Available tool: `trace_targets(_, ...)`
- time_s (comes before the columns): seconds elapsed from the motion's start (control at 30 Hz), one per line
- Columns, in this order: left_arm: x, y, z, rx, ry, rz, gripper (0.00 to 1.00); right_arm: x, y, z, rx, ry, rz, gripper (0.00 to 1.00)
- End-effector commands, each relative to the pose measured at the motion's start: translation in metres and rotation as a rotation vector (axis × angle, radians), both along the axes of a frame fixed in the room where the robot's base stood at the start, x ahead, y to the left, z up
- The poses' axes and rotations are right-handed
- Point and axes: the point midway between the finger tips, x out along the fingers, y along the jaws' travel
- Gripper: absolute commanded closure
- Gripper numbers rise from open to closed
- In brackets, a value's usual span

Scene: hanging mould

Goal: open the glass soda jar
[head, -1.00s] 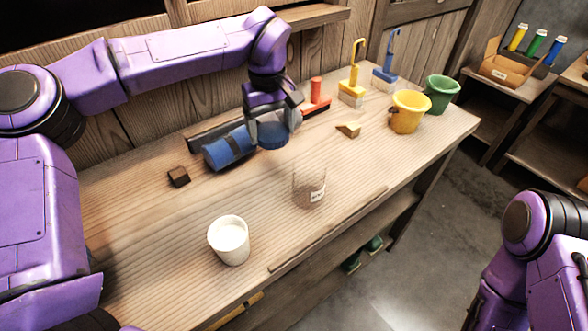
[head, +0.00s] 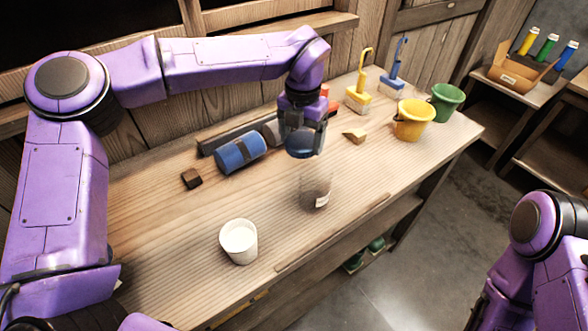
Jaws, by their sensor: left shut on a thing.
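The glass soda jar (head: 315,190) is clear, with a small white label, and stands upright on the wooden table (head: 165,245). Its outline is faint, but no lid shows on it. My left gripper (head: 302,138) points down and is shut on a round blue lid (head: 299,146). The lid is held level, higher than the jar and just behind and left of its mouth in the picture. The lid looks apart from the jar, though the exact gap is hard to tell. My right gripper is out of view; only part of that arm shows at the right edge.
A white cup (head: 239,241) stands at the front left. A blue roll (head: 240,152) and a dark block (head: 191,179) lie left of the gripper. Brushes, a wooden wedge (head: 355,136), a yellow bucket (head: 413,120) and a green bucket (head: 447,101) are toward the right.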

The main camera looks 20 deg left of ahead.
Motion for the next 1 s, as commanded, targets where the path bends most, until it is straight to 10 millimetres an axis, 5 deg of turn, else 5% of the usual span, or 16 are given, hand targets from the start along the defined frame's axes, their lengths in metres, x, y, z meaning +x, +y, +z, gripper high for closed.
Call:
trace_targets(0.47, -0.001, 0.000, -0.079, 0.000, 0.004, -0.001, 0.57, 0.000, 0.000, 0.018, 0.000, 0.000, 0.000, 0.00)
trace_targets(0.83, 0.000, 0.001, -0.088, 0.000, 0.001, -0.002, 0.57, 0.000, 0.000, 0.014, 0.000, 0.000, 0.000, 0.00)
trace_targets(0.87, 0.000, 0.001, -0.086, 0.000, 0.000, -0.002, 0.11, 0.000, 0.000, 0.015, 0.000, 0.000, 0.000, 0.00)
trace_targets(0.9, 0.000, 0.001, -0.086, 0.000, 0.001, -0.002, 0.00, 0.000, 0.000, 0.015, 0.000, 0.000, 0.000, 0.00)
trace_targets(1.0, 0.000, 0.001, -0.086, 0.000, 0.001, -0.002, 0.00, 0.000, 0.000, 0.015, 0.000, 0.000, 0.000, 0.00)
